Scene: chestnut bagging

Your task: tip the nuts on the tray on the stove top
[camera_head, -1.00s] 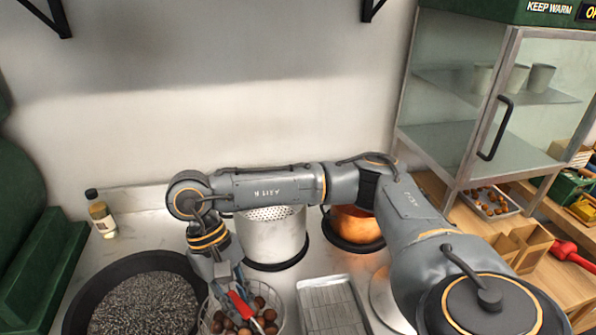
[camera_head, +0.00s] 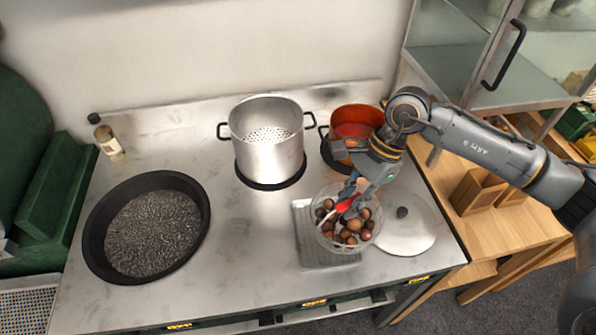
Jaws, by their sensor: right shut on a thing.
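My right gripper (camera_head: 364,187) is shut on the red handle (camera_head: 347,202) of a round wire basket (camera_head: 321,236). The basket holds several brown nuts (camera_head: 350,236) and looks about level. It is over the right part of the flat grey metal tray (camera_head: 303,222) on the stove top (camera_head: 244,247), and hides much of that tray. The left edge and front of the tray show bare. I cannot tell the exact height of the basket above it. My left gripper is out of view.
A black pan (camera_head: 94,238) of dark grains stands left. A steel pot (camera_head: 268,150) with a perforated insert and a copper pot (camera_head: 350,118) stand behind. A round lid (camera_head: 412,235) lies right of the basket. A bottle (camera_head: 108,141) is back left.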

